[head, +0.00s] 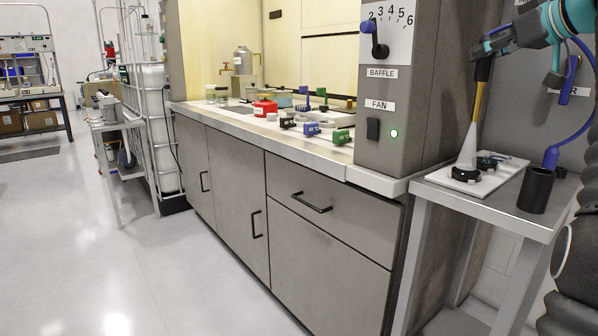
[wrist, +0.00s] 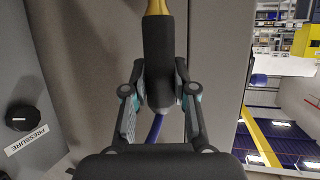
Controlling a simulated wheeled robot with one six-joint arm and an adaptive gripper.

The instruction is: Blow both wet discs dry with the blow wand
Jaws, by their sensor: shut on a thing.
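My gripper (head: 484,52) is shut on the black handle of the blow wand (head: 479,98), above the small side table at the right. The wand's brass tube points down, and a pale cone of air (head: 467,146) spreads from its tip onto the near disc (head: 466,174). The far disc (head: 488,163) sits just behind it, outside most of the cone. Both dark discs lie on a white plate (head: 499,182). Whether they are wet is too small to tell. In the wrist view, my gripper's fingers (wrist: 160,88) close around the wand's black handle (wrist: 158,45).
A black cup-shaped holder (head: 536,191) stands on the metal side table (head: 553,212), right of the plate. A blue hose (head: 580,125) loops down beside it. The grey cabinet post (head: 385,130) with baffle dial and fan switch stands left. A pressure knob (wrist: 22,117) shows in the wrist view.

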